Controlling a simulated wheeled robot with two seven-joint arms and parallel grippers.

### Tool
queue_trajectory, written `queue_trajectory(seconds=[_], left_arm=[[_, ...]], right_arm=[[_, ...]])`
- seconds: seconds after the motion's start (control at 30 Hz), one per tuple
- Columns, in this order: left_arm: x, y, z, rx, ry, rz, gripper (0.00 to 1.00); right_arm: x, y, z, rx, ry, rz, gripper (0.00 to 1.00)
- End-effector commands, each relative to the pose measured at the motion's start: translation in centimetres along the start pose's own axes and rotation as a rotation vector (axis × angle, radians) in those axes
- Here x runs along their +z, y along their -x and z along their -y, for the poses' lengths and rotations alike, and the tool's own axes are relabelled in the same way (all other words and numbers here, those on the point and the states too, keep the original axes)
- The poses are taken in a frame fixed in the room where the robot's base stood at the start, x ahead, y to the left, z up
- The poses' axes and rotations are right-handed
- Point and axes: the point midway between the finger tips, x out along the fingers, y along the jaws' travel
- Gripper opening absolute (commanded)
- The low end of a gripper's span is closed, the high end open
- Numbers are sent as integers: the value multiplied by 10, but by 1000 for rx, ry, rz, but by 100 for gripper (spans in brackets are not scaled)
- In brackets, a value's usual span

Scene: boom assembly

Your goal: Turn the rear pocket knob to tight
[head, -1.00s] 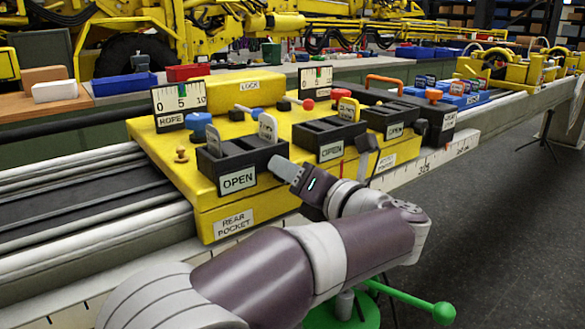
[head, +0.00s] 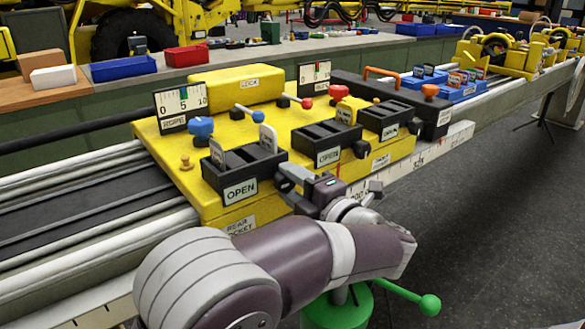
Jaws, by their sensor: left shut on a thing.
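The rear pocket is the near part of the yellow block, with a partly covered REAR POCKET label (head: 239,226). On it stands a black slotted box (head: 244,165) with an OPEN label (head: 240,191) and pale upright tabs. My left gripper (head: 288,180) is at the right end of this box, shut. The rear pocket knob is not clearly visible; the fingers cover the spot matching the black knobs (head: 361,148) on the other boxes' right ends. I cannot read its setting. My right gripper is not in view.
Two more OPEN boxes, the middle one (head: 326,144) and the far one (head: 386,119), stand farther along the block. A blue knob (head: 200,128) and a rope gauge (head: 183,104) are behind. A green ball-ended lever (head: 430,305) is at lower right. Grey floor (head: 480,190) is clear.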

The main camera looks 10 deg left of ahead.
Motion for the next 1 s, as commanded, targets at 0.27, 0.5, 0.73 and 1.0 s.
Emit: queue_trajectory(seconds=[0.27,0.5,0.73,1.0], left_arm=[[0,0,-6,-2,-263,0,14],[-1,0,-5,-2,-493,0,14],[-2,0,-5,-2,-711,0,14],[-3,0,-4,-3,-968,1,14]], right_arm=[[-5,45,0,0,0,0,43],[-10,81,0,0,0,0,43],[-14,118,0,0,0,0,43],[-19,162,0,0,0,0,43]])
